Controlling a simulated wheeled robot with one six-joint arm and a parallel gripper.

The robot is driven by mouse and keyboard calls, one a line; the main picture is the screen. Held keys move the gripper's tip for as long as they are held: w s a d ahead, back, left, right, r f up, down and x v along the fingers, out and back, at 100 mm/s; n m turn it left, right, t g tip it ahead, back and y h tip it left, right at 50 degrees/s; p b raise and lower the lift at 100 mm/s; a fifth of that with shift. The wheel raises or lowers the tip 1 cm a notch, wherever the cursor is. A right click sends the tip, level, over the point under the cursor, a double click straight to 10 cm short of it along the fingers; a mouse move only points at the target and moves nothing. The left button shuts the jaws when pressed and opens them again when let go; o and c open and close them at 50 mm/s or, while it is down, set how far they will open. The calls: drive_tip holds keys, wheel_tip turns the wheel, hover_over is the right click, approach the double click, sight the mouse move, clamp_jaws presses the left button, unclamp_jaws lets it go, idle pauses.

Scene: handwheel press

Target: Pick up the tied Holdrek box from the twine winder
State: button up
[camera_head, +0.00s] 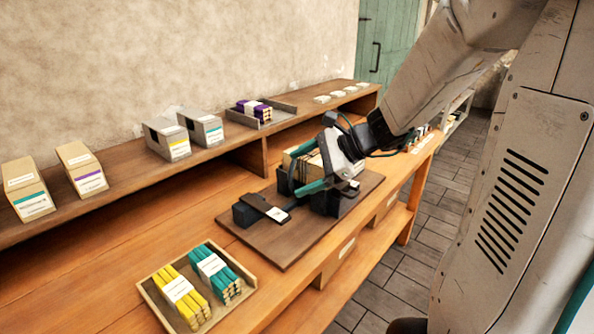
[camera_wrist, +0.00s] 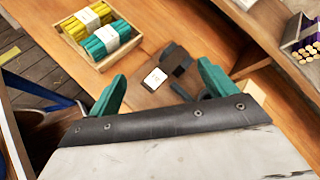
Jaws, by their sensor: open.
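The twine winder is a dark brown board (camera_head: 262,237) with black upright blocks (camera_head: 285,178) on the bench.
A wooden tray (camera_head: 147,294) with yellow and teal bundles sits at the bench's front left. The raised back shelf (camera_head: 112,200) holds tan boxes (camera_head: 82,168), grey boxes (camera_head: 168,139) and a grey tray (camera_head: 278,118) with purple bundles. Bare bench lies left of the winder.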

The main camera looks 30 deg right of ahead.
sight(321, 165)
drive_tip(key=w+d+f+m+t+h, duration=0.1)
drive_tip(key=w+d+f+m, duration=0.1)
drive_tip(key=d+m, duration=0.2)
drive_tip(key=w+d+f+m+t+h, duration=0.1)
drive_tip(key=w+d+f+m+t, duration=0.1)
drive_tip(key=d+m, duration=0.2)
drive_tip(key=w+d+f+m+t+h, duration=0.1)
drive_tip(key=d+m, duration=0.3)
drive_tip(key=d, duration=0.4)
drive_tip(key=shift+w+d+f+t+h, duration=0.2)
drive_tip(key=shift+w+f+t, duration=0.15)
drive_tip(key=shift+w, duration=0.1)
drive_tip(key=shift+w+d+f+t+h, duration=0.15)
drive_tip(key=shift+w+f+t+h, duration=0.05)
drive_tip(key=shift+w+t, duration=0.2)
drive_tip(key=shift+w+d+f, duration=0.1)
drive_tip(key=shift+w+f, duration=0.1)
drive_tip(key=shift+w, duration=0.15)
drive_tip(key=x, duration=0.7)
drive_tip(key=shift+a, duration=0.35)
drive_tip(key=shift+s, duration=0.1)
drive_tip(key=shift+c, duration=0.3)
drive_tip(key=c, duration=1)
